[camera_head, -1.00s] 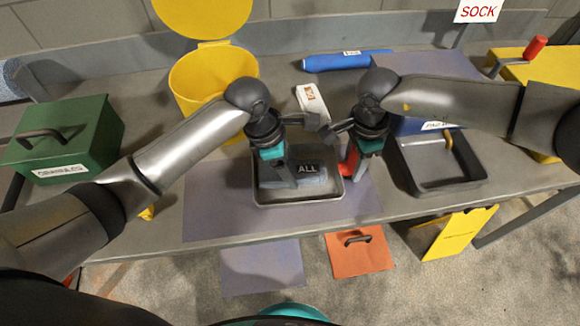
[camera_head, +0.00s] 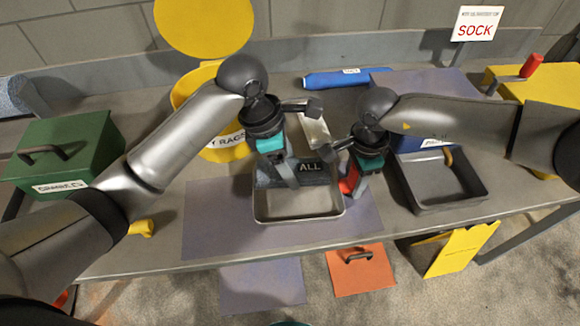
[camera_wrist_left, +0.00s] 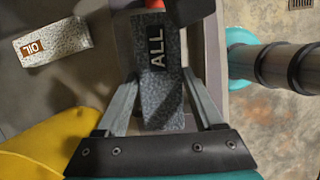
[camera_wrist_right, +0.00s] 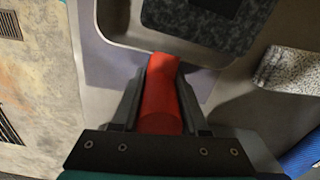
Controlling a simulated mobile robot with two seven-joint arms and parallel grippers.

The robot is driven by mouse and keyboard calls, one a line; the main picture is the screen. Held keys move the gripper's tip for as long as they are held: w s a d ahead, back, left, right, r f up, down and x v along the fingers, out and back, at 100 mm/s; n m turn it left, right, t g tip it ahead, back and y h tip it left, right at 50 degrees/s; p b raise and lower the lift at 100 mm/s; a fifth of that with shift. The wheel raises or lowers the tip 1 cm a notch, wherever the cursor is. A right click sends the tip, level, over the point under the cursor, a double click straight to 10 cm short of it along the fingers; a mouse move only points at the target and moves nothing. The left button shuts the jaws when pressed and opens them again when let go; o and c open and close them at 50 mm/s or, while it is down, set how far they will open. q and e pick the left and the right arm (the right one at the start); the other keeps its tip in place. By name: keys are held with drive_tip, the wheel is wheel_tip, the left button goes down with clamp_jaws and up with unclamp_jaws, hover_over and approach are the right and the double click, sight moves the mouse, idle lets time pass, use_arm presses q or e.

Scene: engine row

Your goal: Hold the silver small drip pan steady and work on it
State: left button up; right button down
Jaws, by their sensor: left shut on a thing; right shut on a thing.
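The silver small drip pan (camera_head: 300,219) lies on the grey-purple mat on the bench. It also shows in the right wrist view (camera_wrist_right: 118,38). My left gripper (camera_head: 290,176) is shut on a dark speckled pad marked ALL (camera_head: 315,168), inside the pan near its far side. The pad fills the space between the fingers in the left wrist view (camera_wrist_left: 160,95). My right gripper (camera_head: 352,184) is shut on a red handle (camera_wrist_right: 160,105) at the pan's right side. Whether the pad presses on the pan's floor I cannot tell.
A dark tray (camera_head: 447,192) stands close on the right. A white speckled OIL block (camera_wrist_left: 52,43) and a blue roll (camera_head: 343,78) lie behind. A yellow lidded bin (camera_head: 222,153) and a green box (camera_head: 70,150) stand left. The mat (camera_head: 215,215) is clear in front.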

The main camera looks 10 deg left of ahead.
drive_tip(key=shift+s, duration=0.1)
drive_tip(key=shift+c, duration=1.8)
unclamp_jaws()
wheel_tip(320, 180, up, 8)
drive_tip(key=shift+f, duration=0.25)
